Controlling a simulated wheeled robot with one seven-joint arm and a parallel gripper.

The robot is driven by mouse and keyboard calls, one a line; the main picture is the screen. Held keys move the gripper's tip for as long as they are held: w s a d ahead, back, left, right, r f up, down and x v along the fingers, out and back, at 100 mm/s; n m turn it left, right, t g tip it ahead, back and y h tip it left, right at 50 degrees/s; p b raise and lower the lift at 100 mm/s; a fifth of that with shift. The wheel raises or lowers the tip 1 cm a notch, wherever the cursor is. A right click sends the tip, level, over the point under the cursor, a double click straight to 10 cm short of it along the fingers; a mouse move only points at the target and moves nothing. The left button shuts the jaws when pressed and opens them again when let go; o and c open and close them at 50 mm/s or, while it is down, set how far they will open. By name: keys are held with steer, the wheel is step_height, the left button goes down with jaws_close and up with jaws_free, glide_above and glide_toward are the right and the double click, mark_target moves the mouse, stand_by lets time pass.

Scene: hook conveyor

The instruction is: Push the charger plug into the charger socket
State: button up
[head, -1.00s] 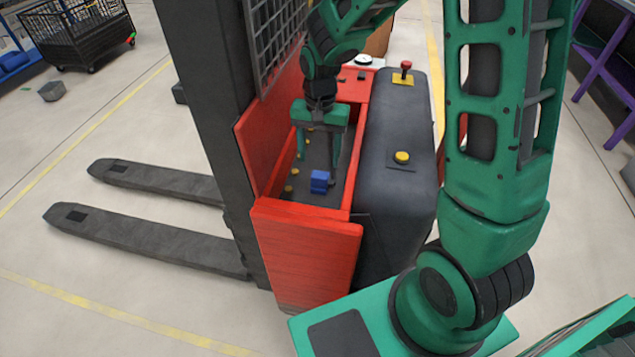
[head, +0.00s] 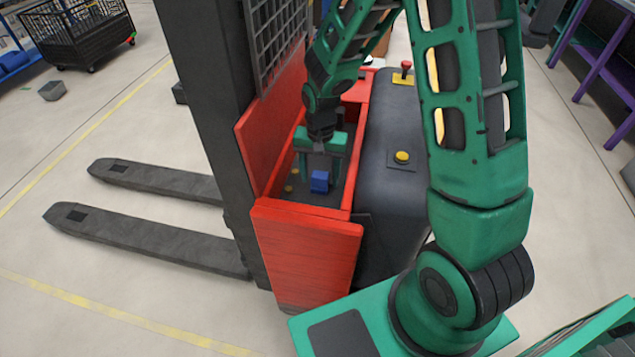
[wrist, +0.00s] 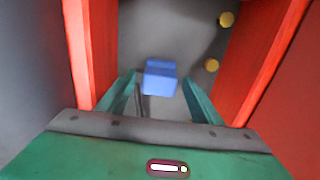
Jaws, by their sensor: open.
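A blue block (head: 319,181), seemingly the charger connector, sits inside the open red compartment of the truck. I cannot tell whether it is the plug, the socket or both joined. It also shows in the wrist view (wrist: 160,78), between and just beyond my fingertips. My gripper (head: 320,166) points down into the compartment, open, with a finger on each side of the block's line; no contact is clear. In the wrist view my gripper (wrist: 161,84) has a dark, thin strip beside its left finger, possibly a cable. No separate socket can be made out.
Red compartment walls (wrist: 88,50) stand close on both sides of my gripper. Yellow round knobs (wrist: 226,19) lie on the compartment floor to the right in the wrist view. A dark mast (head: 205,110) and a black cover with a yellow button (head: 402,157) flank the compartment.

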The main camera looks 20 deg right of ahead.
mark_target(320, 174)
steer(key=shift+f, duration=1.05)
steer(key=shift+c, duration=0.3)
steer(key=c, duration=1)
step_height(320, 174, up, 18)
